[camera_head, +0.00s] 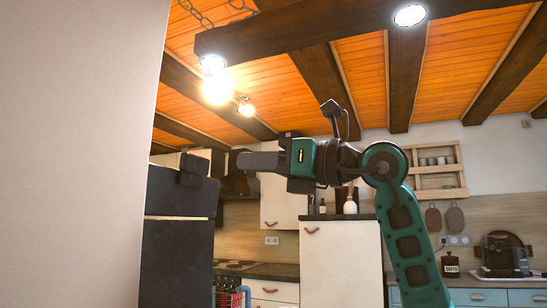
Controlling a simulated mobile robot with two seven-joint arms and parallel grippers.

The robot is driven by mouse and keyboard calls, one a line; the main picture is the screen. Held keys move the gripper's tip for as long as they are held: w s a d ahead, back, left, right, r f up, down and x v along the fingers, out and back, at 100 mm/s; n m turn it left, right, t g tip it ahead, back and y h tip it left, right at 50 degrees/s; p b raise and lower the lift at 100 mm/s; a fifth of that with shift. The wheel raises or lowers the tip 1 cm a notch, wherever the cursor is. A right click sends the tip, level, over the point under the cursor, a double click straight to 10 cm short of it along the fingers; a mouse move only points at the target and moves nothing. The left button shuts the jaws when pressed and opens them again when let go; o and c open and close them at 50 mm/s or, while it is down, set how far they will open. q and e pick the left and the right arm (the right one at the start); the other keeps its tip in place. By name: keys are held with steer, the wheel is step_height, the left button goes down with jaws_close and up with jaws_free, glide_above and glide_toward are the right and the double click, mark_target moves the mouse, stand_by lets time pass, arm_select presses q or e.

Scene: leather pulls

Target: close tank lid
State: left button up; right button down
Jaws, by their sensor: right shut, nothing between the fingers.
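I cannot make out a tank or its lid for certain. A dark, boxy object (178,196) stands close at the left, with a small black part (191,168) raised on top. I cannot tell whether it is the tank. My right gripper (243,160) is raised in the middle of the view, its fingers pointing left toward that part. The fingers are shut and empty. In the picture their tips end just right of the dark object; I cannot tell the depth between them. My left gripper is not in view.
A plain pale wall (75,150) fills the left side. Behind stand a white cabinet (342,262) with bottles on top and a stove (233,264). A dark appliance (503,254) sits on the far right counter. Wooden beams (310,25) cross overhead.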

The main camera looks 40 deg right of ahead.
mark_target(200, 161)
arm_select(q)
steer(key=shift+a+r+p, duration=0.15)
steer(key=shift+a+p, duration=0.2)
steer(key=shift+p, duration=0.2)
arm_select(e)
steer(key=x, duration=0.8)
steer(key=shift+w+d, duration=0.1)
steer(key=shift+w, duration=0.05)
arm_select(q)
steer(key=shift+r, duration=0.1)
